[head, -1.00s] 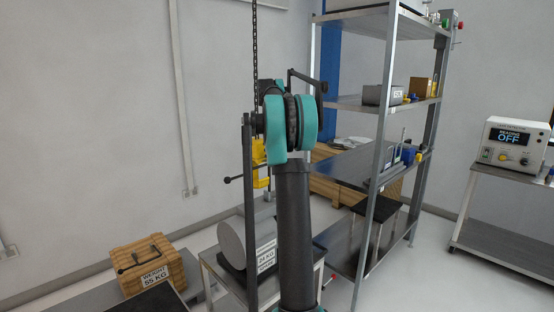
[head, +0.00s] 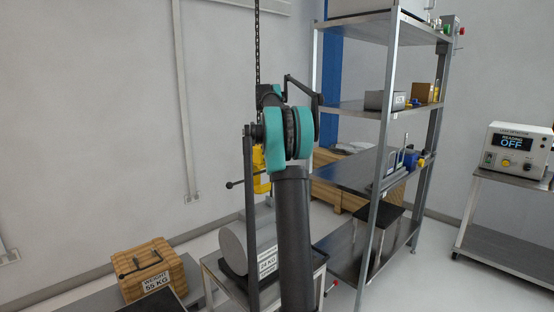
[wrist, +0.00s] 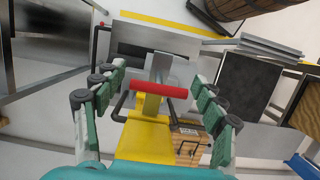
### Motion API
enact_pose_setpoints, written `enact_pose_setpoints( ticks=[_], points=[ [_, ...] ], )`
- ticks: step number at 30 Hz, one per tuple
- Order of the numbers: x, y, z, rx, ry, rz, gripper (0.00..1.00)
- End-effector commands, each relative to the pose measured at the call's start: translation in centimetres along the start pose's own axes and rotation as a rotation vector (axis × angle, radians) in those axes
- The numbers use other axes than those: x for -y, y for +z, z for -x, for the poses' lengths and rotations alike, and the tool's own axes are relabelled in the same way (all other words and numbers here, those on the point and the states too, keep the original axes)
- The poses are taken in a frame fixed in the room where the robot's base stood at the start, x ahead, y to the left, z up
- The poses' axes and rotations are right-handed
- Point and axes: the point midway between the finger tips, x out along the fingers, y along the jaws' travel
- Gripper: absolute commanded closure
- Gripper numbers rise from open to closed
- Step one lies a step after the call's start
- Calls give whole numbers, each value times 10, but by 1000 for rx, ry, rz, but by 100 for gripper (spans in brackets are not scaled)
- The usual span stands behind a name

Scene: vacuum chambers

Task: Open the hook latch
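A yellow hoist hook body (wrist: 145,138) fills the lower middle of the wrist view. A red cylindrical bar (wrist: 158,90) lies across it, with a grey metal piece (wrist: 158,68) above; which part is the hook latch I cannot tell for certain. My gripper (wrist: 160,84) is open, its green-padded fingers on either side of the red bar, with visible gaps. In the head view the yellow hook (head: 262,172) hangs below a black chain (head: 257,40), partly hidden by my arm.
A grey cylinder weight (head: 246,248) rests on a small metal table (head: 213,268). A wooden 55 kg weight (head: 148,270) sits at lower left.

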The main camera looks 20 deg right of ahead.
Motion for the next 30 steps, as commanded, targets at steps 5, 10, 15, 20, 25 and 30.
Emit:
enact_pose_setpoints(
  ticks=[5, 10, 15, 20, 25, 30],
  points=[
    [0, 0, 0, 0, 0, 0, 28],
    [0, 0, 4, 0, 0, 0, 28],
    [0, 0, 23, 0, 0, 0, 28],
    [0, -1, 50, 0, 0, 0, 28],
    [-1, -1, 76, 0, 0, 0, 28],
    [-2, -2, 95, 0, 0, -1, 28]
  ],
)
